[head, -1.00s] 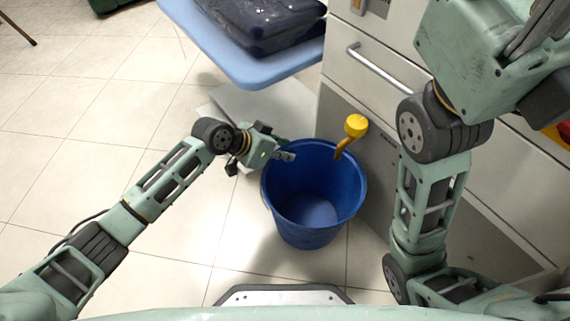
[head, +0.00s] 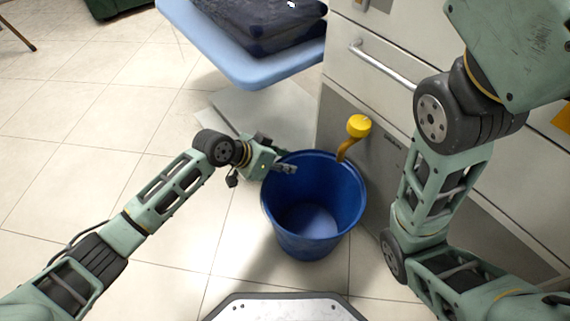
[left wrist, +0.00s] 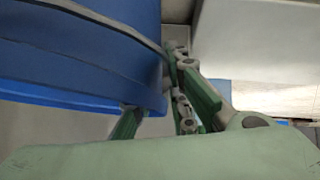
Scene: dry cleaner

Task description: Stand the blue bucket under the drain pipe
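The blue bucket (head: 305,240) is upright beside the grey cabinet, its open top facing up. The yellow-capped drain pipe (head: 345,150) comes out of the cabinet front. Its lower end overlaps the bucket's back right rim in the head view. My left gripper (head: 290,168) is at the bucket's left rim, one finger showing over the opening. In the left wrist view the bucket wall (left wrist: 75,60) fills the left, and the fingers (left wrist: 165,105) appear closed on its edge. Whether the bucket's base touches the floor is unclear. My right gripper is out of view.
A light blue board (head: 245,72) with dark wrapped packages (head: 265,28) overhangs behind the bucket. A pale flat panel (head: 265,115) lies below it. The cabinet (head: 460,190) closes off the right. Tiled floor (head: 90,110) at left is clear.

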